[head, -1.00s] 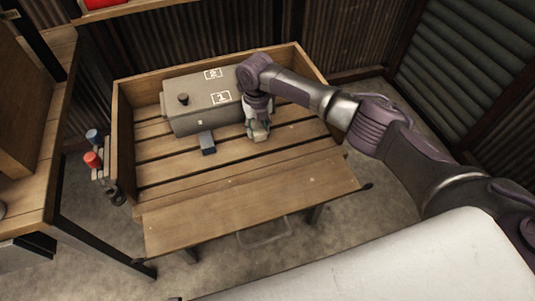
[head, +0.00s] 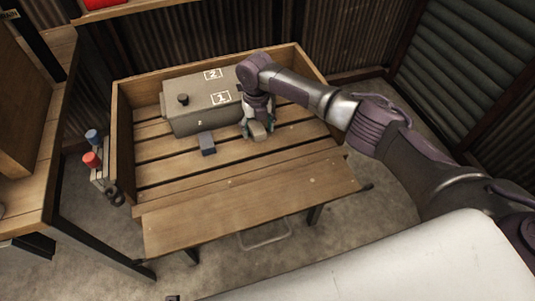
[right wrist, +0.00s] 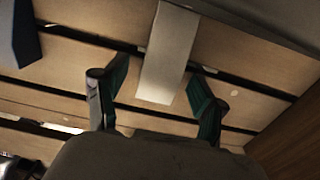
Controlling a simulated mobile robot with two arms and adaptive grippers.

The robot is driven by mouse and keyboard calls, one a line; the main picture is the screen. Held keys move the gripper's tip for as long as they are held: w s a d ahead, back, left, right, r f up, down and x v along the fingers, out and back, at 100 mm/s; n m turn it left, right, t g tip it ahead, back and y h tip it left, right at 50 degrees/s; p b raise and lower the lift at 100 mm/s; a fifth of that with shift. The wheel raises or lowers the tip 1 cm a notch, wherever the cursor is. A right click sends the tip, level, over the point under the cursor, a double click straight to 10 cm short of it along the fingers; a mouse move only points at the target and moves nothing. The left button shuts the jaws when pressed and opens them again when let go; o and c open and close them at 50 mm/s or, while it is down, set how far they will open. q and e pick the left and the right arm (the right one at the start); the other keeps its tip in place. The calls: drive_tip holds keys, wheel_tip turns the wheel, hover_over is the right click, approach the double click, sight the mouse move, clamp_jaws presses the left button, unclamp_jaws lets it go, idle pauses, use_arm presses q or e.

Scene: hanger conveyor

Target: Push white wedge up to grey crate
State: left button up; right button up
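The grey crate (head: 198,117), a box with a dark knob and white "1" and "2" marks on top, stands at the back of the slatted wooden bench. The white wedge (head: 257,132) sits on the slats by the crate's right front. In the right wrist view, the white wedge (right wrist: 168,55) is a pale strip running up to the top edge. My right gripper (head: 257,128) points down around it. Its fingers (right wrist: 158,88) are open on either side, with gaps to the wedge. Whether the wedge touches the crate is hidden. My left gripper is not in view.
A blue-grey wedge (head: 207,143) sits before the crate, left of my right gripper; it also shows in the right wrist view (right wrist: 20,35). Wooden walls bound the bench. The front slats are bare. Red (head: 91,160) and blue (head: 92,136) knobs stand outside on the left.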

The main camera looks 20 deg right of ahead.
drive_tip(key=shift+r, duration=0.1)
wheel_tip(320, 180, up, 12)
idle(0.5)
idle(0.4)
